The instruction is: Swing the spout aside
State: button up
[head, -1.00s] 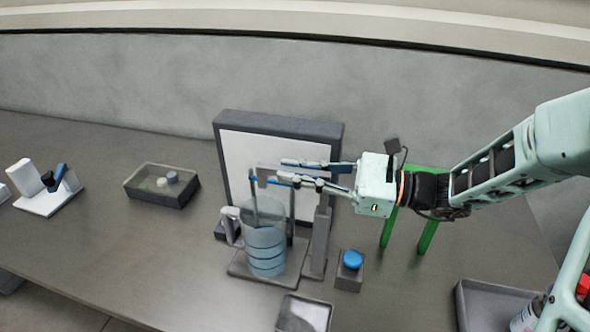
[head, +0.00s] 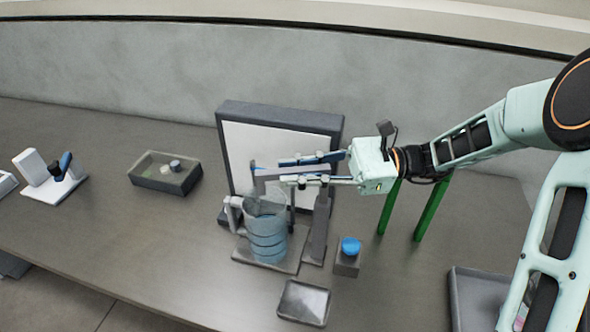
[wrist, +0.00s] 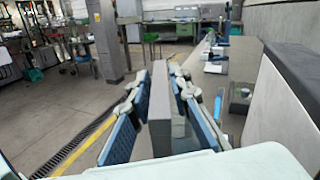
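The spout (head: 270,171) is a grey bar reaching out over a clear jug (head: 268,230) marked with blue bands. The jug stands on a low grey base, beside an upright grey post (head: 319,228). My gripper (head: 281,172) comes in from the right at spout height, its two fingers pointing left on either side of the bar. In the wrist view the spout (wrist: 160,110) stands as a grey slab between the two blue-padded fingers. A gap shows between it and the left finger; I cannot tell whether the right finger touches it. My gripper is open. The fingers hide part of the spout.
A dark-framed white panel (head: 245,150) stands close behind the spout. A blue button on a grey block (head: 346,262) and a small tray (head: 303,303) are in front. A green frame (head: 430,210) is at right. An open box (head: 166,180) is further left.

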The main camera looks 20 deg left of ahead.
jog(key=shift+o, duration=0.8)
jog(key=v, duration=0.7)
jog(key=shift+d, duration=0.25)
jog(key=shift+w, duration=0.1)
